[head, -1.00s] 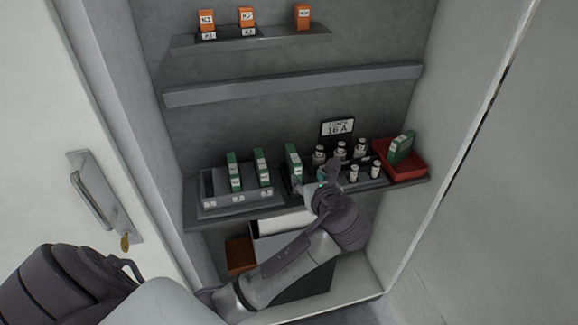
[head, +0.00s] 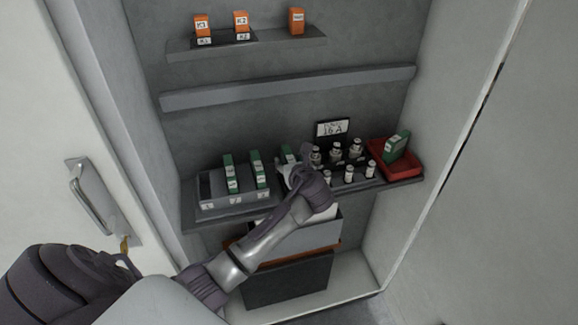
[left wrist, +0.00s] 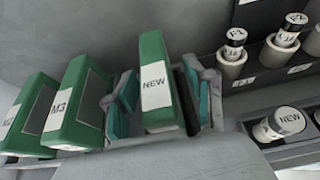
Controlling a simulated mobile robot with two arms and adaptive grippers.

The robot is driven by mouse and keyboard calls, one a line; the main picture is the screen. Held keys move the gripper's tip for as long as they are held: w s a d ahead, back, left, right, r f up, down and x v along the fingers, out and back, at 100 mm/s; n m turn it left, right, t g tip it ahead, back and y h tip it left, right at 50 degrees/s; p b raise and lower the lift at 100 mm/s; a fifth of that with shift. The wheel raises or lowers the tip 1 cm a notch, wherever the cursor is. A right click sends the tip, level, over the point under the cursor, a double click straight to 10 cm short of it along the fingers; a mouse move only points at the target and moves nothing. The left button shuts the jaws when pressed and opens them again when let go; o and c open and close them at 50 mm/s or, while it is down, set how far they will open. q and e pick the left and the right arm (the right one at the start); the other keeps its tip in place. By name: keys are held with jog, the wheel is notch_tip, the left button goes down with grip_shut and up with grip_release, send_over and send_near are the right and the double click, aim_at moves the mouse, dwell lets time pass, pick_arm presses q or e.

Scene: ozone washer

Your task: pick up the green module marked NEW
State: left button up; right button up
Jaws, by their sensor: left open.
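The green module marked NEW (left wrist: 158,75) stands in the left wrist view, its white label facing me. In the head view only its upper part (head: 288,154) shows above my left gripper (head: 292,172). In the left wrist view my left gripper (left wrist: 163,97) is open, with one teal-padded finger on each side of the module. My right gripper is not in view.
Green modules M3 (left wrist: 77,108) and M2 (left wrist: 30,115) stand close left of the left finger, in a grey rack (head: 206,190). White fuses (left wrist: 283,40) stand close on the right. A red tray (head: 412,171) holds another green module (head: 396,146). Orange modules (head: 241,22) stand on the upper shelf.

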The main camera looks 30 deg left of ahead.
pick_arm(q)
jog(key=shift+w+a+f, duration=0.2)
jog(key=shift+w+a, duration=0.05)
grip_shut()
jog(key=shift+r, duration=0.15)
